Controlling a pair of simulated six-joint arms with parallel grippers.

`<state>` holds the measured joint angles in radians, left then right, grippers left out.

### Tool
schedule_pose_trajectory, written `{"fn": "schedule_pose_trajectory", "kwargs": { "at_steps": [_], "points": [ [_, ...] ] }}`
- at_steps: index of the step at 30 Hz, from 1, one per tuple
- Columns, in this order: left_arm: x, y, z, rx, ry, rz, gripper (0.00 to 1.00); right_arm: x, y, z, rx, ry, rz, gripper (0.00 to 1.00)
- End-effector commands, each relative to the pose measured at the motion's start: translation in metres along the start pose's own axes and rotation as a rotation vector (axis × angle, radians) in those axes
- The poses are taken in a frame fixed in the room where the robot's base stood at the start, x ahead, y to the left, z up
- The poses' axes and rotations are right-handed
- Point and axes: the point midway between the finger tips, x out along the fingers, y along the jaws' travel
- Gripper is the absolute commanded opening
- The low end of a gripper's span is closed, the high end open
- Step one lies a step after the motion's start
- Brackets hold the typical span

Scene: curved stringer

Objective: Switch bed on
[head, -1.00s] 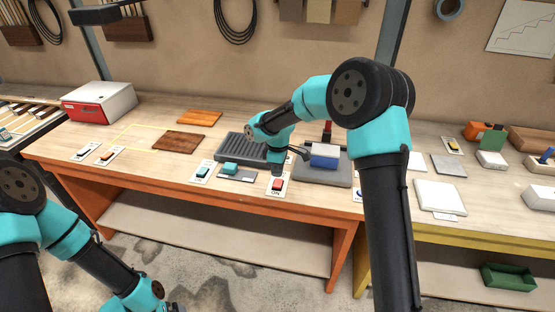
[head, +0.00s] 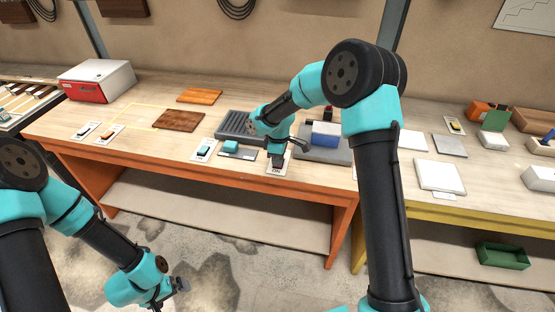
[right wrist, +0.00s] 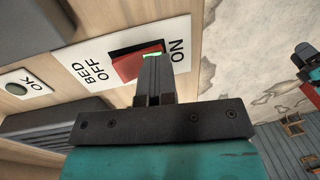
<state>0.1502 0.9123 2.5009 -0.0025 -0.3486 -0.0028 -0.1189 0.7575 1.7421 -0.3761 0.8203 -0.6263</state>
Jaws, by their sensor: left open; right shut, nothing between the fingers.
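The bed switch is a red rocker (right wrist: 138,62) on a white plate (right wrist: 88,55) marked BED, OFF and ON in the right wrist view. A green lit strip (right wrist: 153,54) shows at its ON end. My right gripper (right wrist: 153,62) is shut and empty, its fingertips at the ON side of the rocker, touching it or very close. In the head view the right gripper (head: 277,162) covers most of the switch, and the plate (head: 275,171) shows below it. My left gripper (head: 181,285) is open and empty, low in front of the orange bench.
A grey stand with a blue and white block (head: 325,134) is just right. The yellow-framed bench (head: 470,205) stands further right.

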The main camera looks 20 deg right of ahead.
Motion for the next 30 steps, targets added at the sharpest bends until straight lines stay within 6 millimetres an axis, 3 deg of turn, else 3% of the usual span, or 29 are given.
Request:
{"fn": "schedule_pose_trajectory", "kwargs": {
  "at_steps": [15, 30],
  "points": [
    [0.000, 0.000, 0.000, 0.000, 0.000, 0.000, 1.00, -0.007, 0.013, 0.000, 0.001, -0.001, -0.002, 0.00],
    [0.000, 0.000, 0.000, 0.000, 0.000, 0.000, 1.00, -0.012, 0.013, 0.000, 0.000, 0.000, -0.001, 0.00]
  ]
}}
